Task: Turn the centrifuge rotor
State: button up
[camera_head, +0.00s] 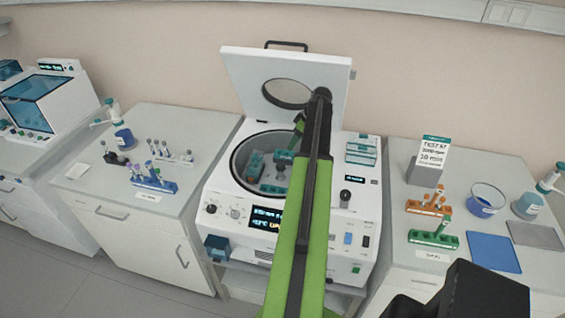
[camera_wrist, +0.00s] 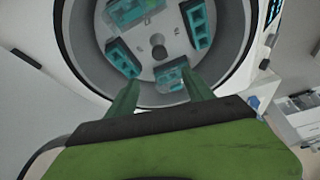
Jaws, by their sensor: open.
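The white centrifuge (camera_head: 225,209) stands in the middle with its lid (camera_head: 240,70) raised. Its round bowl is open, and the rotor (camera_head: 267,187) inside carries teal buckets. My green arm reaches over the front of the centrifuge and hides part of the bowl's right side. In the wrist view, the grey rotor (camera_wrist: 150,25) has teal slotted buckets around a central hub (camera_wrist: 158,40). My gripper (camera_wrist: 158,84) is open, with its two green fingers apart at the bowl's near side. A teal bucket (camera_wrist: 172,78) shows between and just beyond the fingertips. I cannot tell whether they touch it.
A left bench (camera_head: 100,180) holds tube racks and a bottle. A right bench (camera_head: 400,225) holds an orange rack (camera_head: 425,207), a green rack (camera_head: 433,240), a bowl (camera_head: 487,200), a blue mat (camera_head: 493,252) and a sign on a grey block (camera_head: 425,172). The raised lid stands behind the bowl.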

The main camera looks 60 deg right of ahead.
aim_at(281, 165)
jog(key=b+x, duration=1.6)
jog(key=x, duration=0.1)
jog(key=shift+f, duration=0.4)
jog(key=shift+r, duration=0.1)
grip_shut()
